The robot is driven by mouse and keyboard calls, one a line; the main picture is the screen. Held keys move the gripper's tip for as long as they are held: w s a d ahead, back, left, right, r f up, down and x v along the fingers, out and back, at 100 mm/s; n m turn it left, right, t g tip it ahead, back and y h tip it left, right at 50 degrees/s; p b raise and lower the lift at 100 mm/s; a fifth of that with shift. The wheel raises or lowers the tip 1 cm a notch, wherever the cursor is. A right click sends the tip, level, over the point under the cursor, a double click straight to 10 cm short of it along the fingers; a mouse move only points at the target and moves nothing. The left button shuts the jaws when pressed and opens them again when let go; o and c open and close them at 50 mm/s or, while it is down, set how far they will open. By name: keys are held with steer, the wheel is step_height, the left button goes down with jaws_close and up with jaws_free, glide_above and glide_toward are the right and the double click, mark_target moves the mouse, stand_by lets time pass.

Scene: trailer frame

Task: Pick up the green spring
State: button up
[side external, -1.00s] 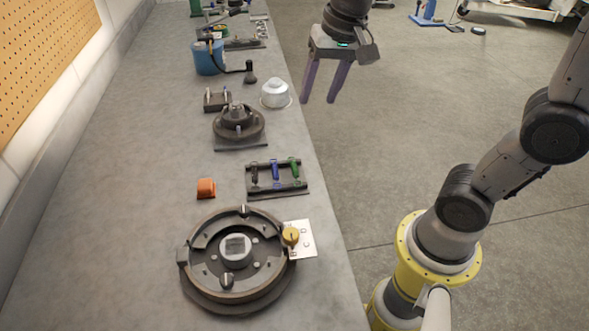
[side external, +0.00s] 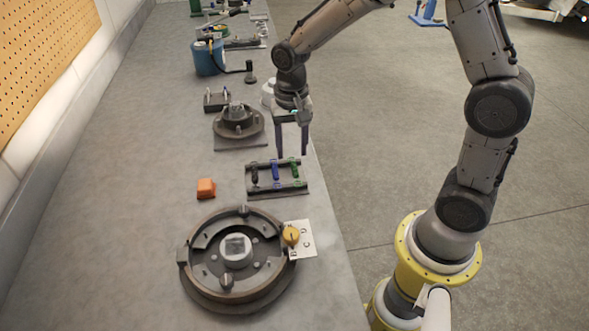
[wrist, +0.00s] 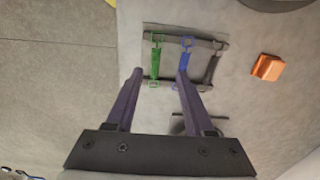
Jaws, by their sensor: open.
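The green spring (side external: 295,170) lies in a dark rack (side external: 265,193) on the bench, at the rack's right end in the side view. A blue spring (side external: 275,171) is beside it, and a dark spring (side external: 254,175) is at the left end. My gripper (side external: 291,154) is open and empty, pointing down above the far side of the rack. In the wrist view, the green spring (wrist: 156,62) shows ahead of my fingertips (wrist: 160,74), between their lines and nearer the left finger. The right fingertip overlaps the lower part of the blue spring (wrist: 184,56) in that view.
An orange block (side external: 206,188) sits left of the rack. A large round brake assembly (side external: 190,262) and a yellow knob on a white card (side external: 291,236) are nearer. A dark hub (side external: 238,120) and a blue can (side external: 207,58) stand farther back. Bare bench lies left.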

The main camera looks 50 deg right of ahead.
mark_target(295, 168)
steer(key=shift+s+d+f, duration=0.1)
steer(key=shift+d+f, duration=0.1)
steer(key=shift+f, duration=1.25)
steer(key=shift+d+f, duration=0.2)
steer(key=shift+f, duration=1.2)
jaws_close()
